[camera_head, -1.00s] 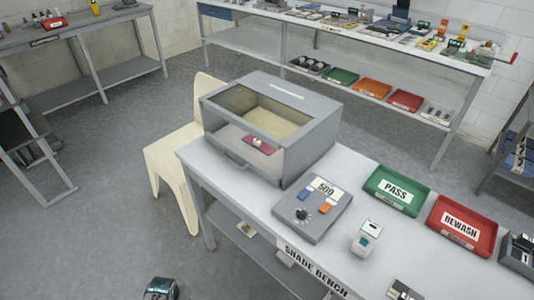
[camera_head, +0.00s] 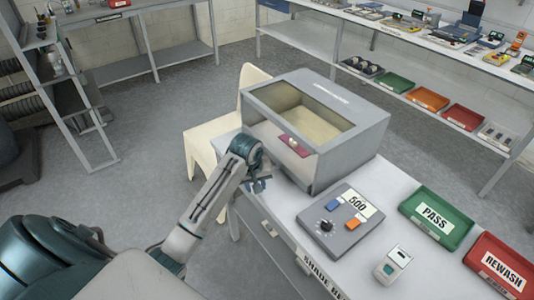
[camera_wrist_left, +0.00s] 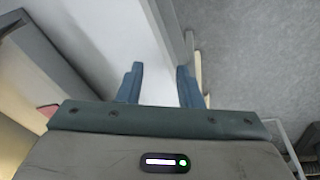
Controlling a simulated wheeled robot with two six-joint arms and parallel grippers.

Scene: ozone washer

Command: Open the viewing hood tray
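The viewing hood (camera_head: 345,152) is a grey box with a clear sloped window on the bench. A dark pink pad (camera_head: 292,147) with a small pale item shows inside it. My left gripper (camera_head: 259,185) is beside the hood's lower front, at the bench edge. My arm and gripper hide that part, so the tray's handle cannot be made out. In the left wrist view the two blue fingers (camera_wrist_left: 159,82) stand apart with nothing between them. The hood's grey edge (camera_wrist_left: 62,55) is left of them. My right gripper is not in view.
On the bench (camera_head: 285,205) are a control box (camera_head: 340,222) reading 500, a small white device (camera_head: 392,265), a green PASS tray (camera_head: 460,228) and a red REWASH tray (camera_head: 478,262). A cream chair (camera_head: 200,143) stands close behind the gripper.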

